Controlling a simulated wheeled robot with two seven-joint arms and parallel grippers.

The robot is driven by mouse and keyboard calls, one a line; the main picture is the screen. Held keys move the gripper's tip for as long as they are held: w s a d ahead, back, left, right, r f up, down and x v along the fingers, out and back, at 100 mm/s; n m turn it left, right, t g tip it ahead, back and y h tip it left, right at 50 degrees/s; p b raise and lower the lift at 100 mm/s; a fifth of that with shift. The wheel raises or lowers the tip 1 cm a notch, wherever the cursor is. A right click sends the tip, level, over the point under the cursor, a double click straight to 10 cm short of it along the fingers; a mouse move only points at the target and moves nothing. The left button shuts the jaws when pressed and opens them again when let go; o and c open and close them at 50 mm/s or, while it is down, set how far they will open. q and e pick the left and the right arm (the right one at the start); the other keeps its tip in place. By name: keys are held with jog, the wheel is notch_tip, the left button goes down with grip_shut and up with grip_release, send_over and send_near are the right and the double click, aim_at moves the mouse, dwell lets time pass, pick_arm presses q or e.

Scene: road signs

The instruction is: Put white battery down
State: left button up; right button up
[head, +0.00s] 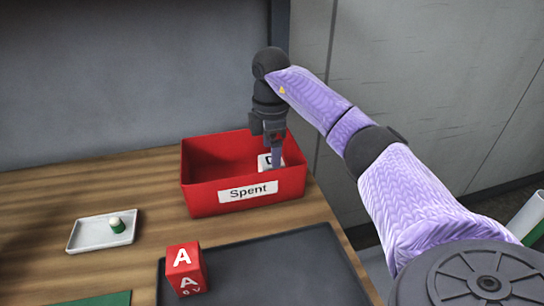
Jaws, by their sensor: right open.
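The white battery (264,163) shows inside the red bin (203,199) labelled "Spent", towards its right side, with part of a dark letter visible on it. My right gripper (277,160) reaches down into the bin from above, right beside the battery. Its jaws are open, and a finger covers part of the battery. Whether the battery touches the bin floor is hidden by the front wall. My left gripper is out of the picture.
A green edge shows at the bottom left. Bare wood lies between.

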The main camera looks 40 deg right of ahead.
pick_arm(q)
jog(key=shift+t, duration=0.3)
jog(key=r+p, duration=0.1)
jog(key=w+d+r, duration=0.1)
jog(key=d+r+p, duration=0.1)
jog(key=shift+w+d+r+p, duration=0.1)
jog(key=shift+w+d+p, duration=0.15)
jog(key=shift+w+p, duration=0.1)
pick_arm(e)
notch_tip(320, 180, up, 8)
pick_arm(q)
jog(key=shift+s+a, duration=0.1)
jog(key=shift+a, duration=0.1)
pick_arm(e)
jog(key=shift+f, duration=0.1)
